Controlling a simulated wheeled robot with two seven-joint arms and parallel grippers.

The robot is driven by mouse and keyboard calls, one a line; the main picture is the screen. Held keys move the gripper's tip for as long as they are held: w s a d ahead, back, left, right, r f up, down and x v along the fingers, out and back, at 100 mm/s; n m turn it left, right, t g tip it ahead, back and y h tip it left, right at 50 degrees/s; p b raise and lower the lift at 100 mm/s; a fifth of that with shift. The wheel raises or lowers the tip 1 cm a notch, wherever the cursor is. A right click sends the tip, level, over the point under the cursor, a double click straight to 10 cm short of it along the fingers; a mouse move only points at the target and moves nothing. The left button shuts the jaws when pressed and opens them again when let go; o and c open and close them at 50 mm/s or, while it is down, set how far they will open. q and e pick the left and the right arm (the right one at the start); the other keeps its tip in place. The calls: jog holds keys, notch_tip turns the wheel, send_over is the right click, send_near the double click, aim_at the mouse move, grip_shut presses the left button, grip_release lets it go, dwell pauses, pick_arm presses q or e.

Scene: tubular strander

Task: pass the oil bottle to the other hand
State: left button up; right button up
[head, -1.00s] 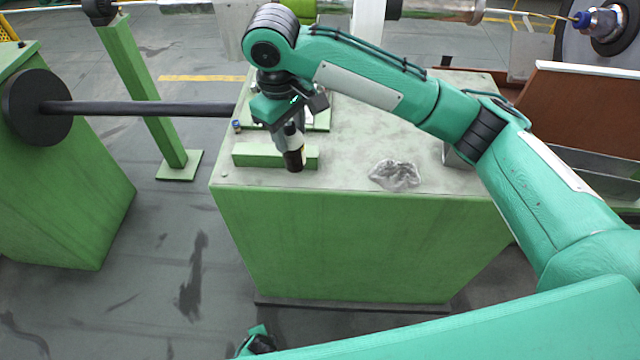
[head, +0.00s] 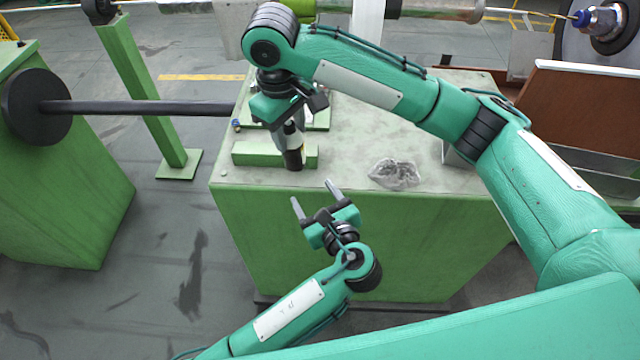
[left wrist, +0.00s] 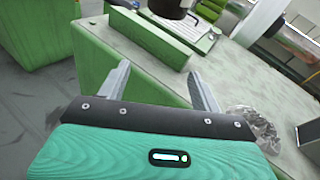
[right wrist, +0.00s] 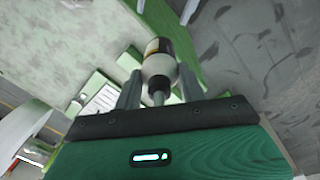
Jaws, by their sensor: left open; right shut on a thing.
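The oil bottle (head: 294,158) hangs over the near left part of the green bench in the head view, its dark end downward. My right gripper (head: 290,128) is shut on it from above. In the right wrist view the bottle (right wrist: 159,62) sits between the fingers (right wrist: 160,85), with a dark label and a pale body. My left gripper (head: 315,197) is open and empty, in front of the bench and below the bottle. In the left wrist view its fingers (left wrist: 158,75) are apart, and the bottle's dark end (left wrist: 172,8) shows at the top edge.
The green bench (head: 350,245) has a grey top with a green block (head: 255,155) beside the bottle. A crumpled clear bag (head: 395,174) lies on the right part of the top. A dark horizontal bar (head: 150,108) reaches toward the bench from the left.

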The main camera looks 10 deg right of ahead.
pick_arm(q)
jog(key=t+y, duration=0.1)
jog(key=t, duration=0.1)
send_near(292, 144)
notch_tip(292, 144, down, 4)
jog(key=w+d, duration=0.1)
jog(key=w, duration=0.1)
jog(key=shift+m, duration=0.4)
jog(key=x, duration=1.2)
jog(key=shift+s+a+r, duration=0.1)
jog(key=shift+a, duration=0.05)
jog(key=c, duration=1.2)
jog(key=shift+o, duration=0.2)
pick_arm(e)
jog(key=o, duration=1.2)
jog(key=shift+c, duration=0.2)
jog(key=shift+r, duration=0.15)
